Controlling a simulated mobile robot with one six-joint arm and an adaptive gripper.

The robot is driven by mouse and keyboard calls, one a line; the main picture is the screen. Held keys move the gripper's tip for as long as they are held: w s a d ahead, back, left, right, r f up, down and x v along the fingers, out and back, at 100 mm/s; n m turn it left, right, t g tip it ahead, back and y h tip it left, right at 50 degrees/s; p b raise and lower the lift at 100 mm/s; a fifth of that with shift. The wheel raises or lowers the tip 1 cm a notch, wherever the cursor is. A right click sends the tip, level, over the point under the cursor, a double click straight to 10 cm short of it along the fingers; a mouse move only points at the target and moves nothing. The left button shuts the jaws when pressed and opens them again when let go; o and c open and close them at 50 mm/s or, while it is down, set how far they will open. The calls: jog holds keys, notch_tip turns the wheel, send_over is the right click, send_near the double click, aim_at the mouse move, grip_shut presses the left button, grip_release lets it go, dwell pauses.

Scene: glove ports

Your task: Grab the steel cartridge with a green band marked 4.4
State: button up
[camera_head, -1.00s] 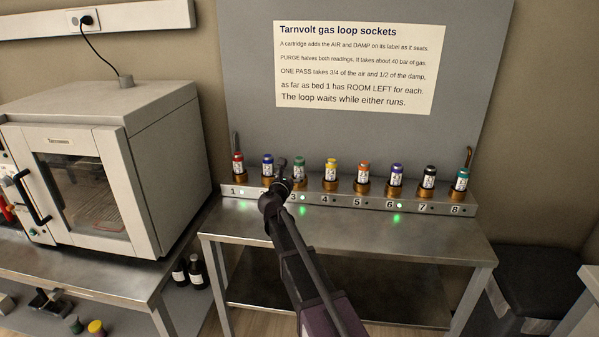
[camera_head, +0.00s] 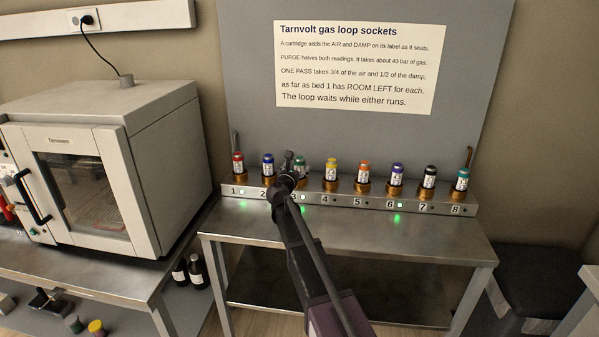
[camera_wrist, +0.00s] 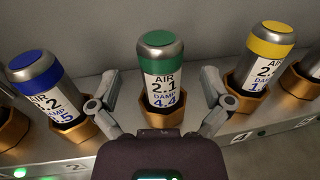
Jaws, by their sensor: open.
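The steel cartridge with a green band (camera_wrist: 161,68) stands in socket 3. Its label reads AIR 2.1, DAMP 4.4 in the wrist view. In the head view the same cartridge (camera_head: 301,160) shows only in part behind my arm. My gripper (camera_wrist: 158,85) is open, with one finger on each side of the cartridge and a visible gap on both sides. In the head view my gripper (camera_head: 288,165) is at the front of socket 3. The cartridge's lower end is hidden in its brass socket (camera_wrist: 158,110).
A blue-banded cartridge (camera_wrist: 40,80) stands left and a yellow-banded cartridge (camera_wrist: 264,60) right, both close to my fingers. More cartridges fill the row. A grey back panel (camera_head: 365,140) rises behind. The steel bench top (camera_head: 400,235) in front is clear.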

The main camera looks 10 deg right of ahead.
aim_at(300, 157)
jog(key=shift+x, duration=1.45)
grip_shut()
jog(key=shift+r, duration=0.15)
notch_tip(300, 157, up, 4)
jog(key=p, duration=0.4)
jog(key=s+a+p, duration=0.1)
jog(key=s+a, duration=0.2)
jog(key=s, duration=1.3)
jog(key=shift+r, duration=0.35)
jog(key=shift+w, duration=0.1)
